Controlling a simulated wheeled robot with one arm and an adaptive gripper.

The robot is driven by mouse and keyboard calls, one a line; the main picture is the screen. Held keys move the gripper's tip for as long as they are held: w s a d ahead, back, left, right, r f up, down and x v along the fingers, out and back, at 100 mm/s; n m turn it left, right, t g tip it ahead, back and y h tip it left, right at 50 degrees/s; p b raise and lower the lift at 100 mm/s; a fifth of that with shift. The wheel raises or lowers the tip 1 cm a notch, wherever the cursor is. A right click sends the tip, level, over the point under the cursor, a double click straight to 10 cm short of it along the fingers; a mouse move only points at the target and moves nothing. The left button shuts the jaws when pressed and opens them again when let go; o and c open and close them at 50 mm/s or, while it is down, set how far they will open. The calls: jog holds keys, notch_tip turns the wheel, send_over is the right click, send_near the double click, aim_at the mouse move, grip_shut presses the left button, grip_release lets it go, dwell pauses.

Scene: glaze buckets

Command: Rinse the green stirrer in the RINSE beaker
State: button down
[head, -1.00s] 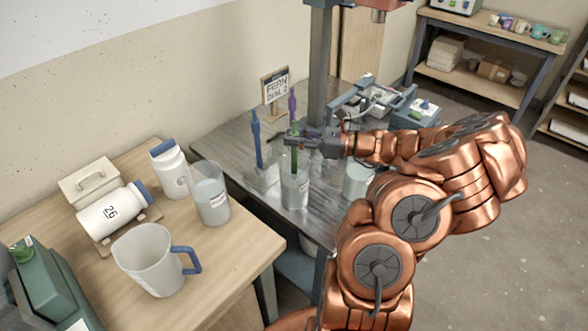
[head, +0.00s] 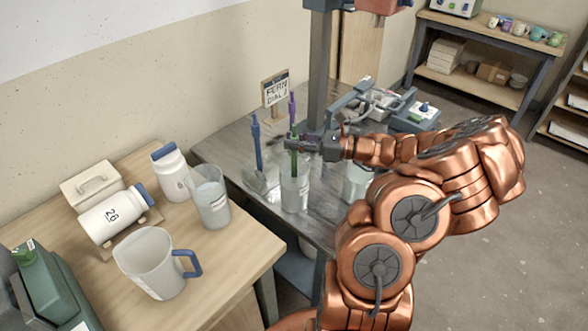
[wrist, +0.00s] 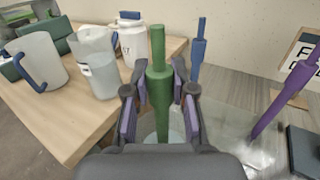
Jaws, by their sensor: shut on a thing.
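The green stirrer (head: 294,162) is upright in my gripper (head: 296,145). In the wrist view the green stirrer (wrist: 158,82) stands between the two fingers (wrist: 157,112), which are shut on it. Its lower part points down into a clear labelled beaker (head: 295,193) on the grey metal table. How deep the tip reaches is not clear. The beaker's label is too small to read, so I cannot confirm that it says RINSE. In the wrist view part of the beaker's rim (wrist: 176,136) shows below the gripper.
A blue stirrer (head: 256,140) stands in a clear container just left of the beaker. A purple stirrer (wrist: 285,95) leans close behind, near a sign (head: 276,88). Another beaker (head: 357,180) stands right. The wooden table (head: 225,255) holds jugs and white jars.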

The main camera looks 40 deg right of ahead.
jog(key=shift+r, duration=0.4)
jog(key=shift+f, duration=0.2)
jog(key=shift+f+b, duration=0.4)
jog(key=shift+f, duration=0.75)
jog(key=shift+r, duration=0.1)
jog(key=shift+r+p, duration=1.05)
jog(key=shift+r, duration=0.2)
